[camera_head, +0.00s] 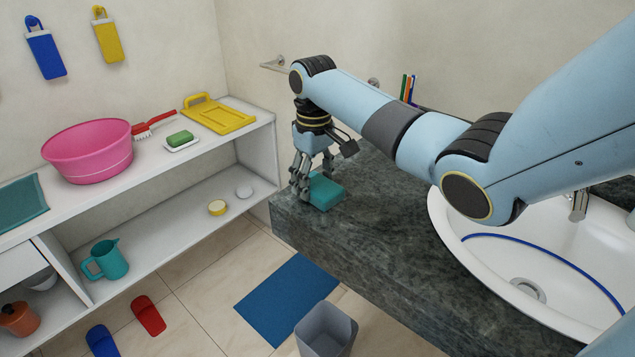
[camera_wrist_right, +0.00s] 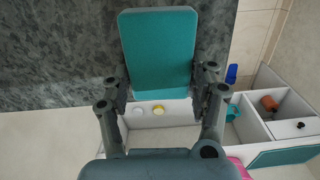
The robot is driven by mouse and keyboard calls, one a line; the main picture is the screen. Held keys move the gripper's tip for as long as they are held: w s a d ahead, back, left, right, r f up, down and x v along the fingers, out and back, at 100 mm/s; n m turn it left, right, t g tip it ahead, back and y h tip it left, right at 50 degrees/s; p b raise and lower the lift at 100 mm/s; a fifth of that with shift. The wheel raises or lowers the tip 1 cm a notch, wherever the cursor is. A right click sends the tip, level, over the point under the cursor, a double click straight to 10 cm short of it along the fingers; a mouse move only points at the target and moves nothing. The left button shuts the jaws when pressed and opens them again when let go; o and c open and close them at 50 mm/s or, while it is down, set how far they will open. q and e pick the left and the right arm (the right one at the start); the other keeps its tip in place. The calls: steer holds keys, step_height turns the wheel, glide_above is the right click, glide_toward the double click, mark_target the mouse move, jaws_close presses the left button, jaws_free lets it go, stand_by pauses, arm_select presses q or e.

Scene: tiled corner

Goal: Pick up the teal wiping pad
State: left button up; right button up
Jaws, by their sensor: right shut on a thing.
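The teal wiping pad (camera_head: 322,192) is at the left end of the dark stone counter (camera_head: 390,230), near its corner. My right gripper (camera_head: 306,190) reaches down at the pad's left end and is shut on it. In the right wrist view the pad (camera_wrist_right: 158,50) lies between the two fingers of my right gripper (camera_wrist_right: 163,95), one on each side. I cannot tell whether the pad rests on the counter or is slightly raised. My left gripper does not show in either view.
A white sink (camera_head: 450,225) with a blue hose is set in the counter on the right. A white shelf (camera_head: 160,210) on the left holds a pink basin (camera_head: 88,155), a green sponge (camera_head: 180,138) and a teal jug (camera_head: 107,260). A grey bin (camera_head: 326,335) stands on the floor in front.

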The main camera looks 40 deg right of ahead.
mark_target(315, 182)
steer(key=shift+r, duration=0.1)
step_height(315, 182, up, 4)
steer(key=shift+s+r, duration=0.1)
steer(key=s+r, duration=0.1)
steer(key=s, duration=0.1)
steer(key=s+a+r, duration=0.1)
steer(key=s+r, duration=0.1)
steer(key=s, duration=0.1)
steer(key=shift+s+a+r, duration=0.1)
steer(key=shift+s+a, duration=0.2)
steer(key=shift+a, duration=0.1)
steer(key=s+a+r+p, duration=0.2)
steer(key=s+r, duration=0.1)
steer(key=s, duration=0.2)
steer(key=shift+s+r+p, duration=0.15)
steer(key=shift+r+p, duration=0.1)
steer(key=shift+p, duration=0.15)
